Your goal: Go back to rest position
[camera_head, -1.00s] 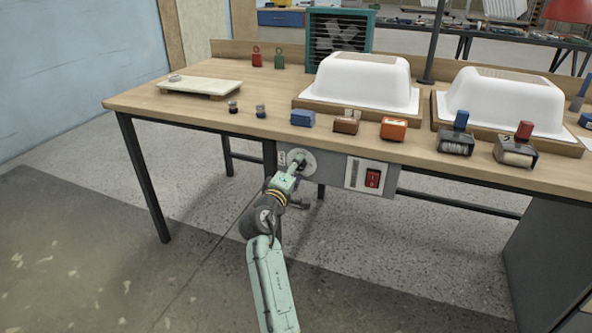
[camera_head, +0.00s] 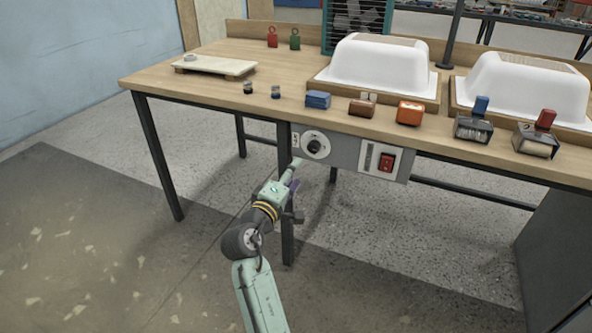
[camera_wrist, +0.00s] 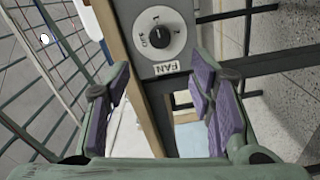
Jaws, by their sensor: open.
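My gripper (camera_head: 292,172) is in front of the table's front edge, just below and left of the control panel (camera_head: 343,157). In the wrist view its two purple-padded fingers (camera_wrist: 163,105) stand apart with nothing between them. A round dial knob (camera_head: 314,146) on the panel is a short way beyond the fingertips. The dial also shows in the wrist view (camera_wrist: 159,33), above a label reading FAN. The gripper is apart from the dial.
The wooden table (camera_head: 200,108) holds two white tub shells (camera_head: 380,62) (camera_head: 528,92), a blue block (camera_head: 317,99), an orange box (camera_head: 409,112) and stamp-like tools (camera_head: 473,122). A red switch (camera_head: 386,162) sits right of the dial. The floor at left is clear.

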